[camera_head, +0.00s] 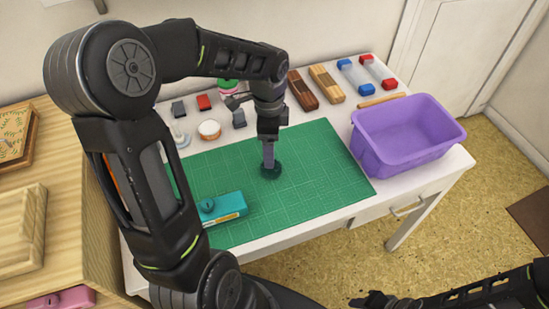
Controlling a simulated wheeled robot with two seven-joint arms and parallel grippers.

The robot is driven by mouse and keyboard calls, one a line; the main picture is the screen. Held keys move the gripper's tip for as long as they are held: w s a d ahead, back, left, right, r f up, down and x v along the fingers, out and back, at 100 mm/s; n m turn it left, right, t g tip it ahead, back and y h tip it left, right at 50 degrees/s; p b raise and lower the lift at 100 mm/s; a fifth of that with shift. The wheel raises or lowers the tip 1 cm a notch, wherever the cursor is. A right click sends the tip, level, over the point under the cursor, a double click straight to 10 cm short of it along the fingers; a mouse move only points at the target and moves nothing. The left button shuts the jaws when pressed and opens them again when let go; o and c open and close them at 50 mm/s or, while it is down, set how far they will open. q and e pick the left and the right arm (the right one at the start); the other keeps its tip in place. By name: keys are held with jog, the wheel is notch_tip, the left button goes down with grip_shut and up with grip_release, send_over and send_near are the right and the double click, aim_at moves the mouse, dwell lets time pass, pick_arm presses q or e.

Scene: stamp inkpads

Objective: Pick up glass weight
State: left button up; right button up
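A small round dark-green object (271,173), which looks like the glass weight, sits on the green cutting mat (325,165) near its middle. My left gripper (268,164) points straight down onto it, its fingertips at or just above its top. The fingers show edge-on as one narrow shape, so their gap is hidden, and I cannot tell whether they grip the object. My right gripper (374,300) is low at the bottom edge, in front of the table, far from the object and partly cut off.
A teal box (224,208) lies on the mat's front left. A purple bin (405,137) stands at the table's right. Wooden blocks (326,84), clear red and blue-ended cases (355,76) and small pads (204,102) line the back. The mat's right part is clear.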

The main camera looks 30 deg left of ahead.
pick_arm(q)
jog(key=shift+s+d, duration=0.2)
jog(key=shift+s, duration=0.1)
jog(key=shift+a, duration=0.1)
jog(key=shift+f, duration=1.3)
jog(key=shift+f, duration=2.65)
jog(key=shift+c, duration=0.6)
jog(key=c, duration=1.5)
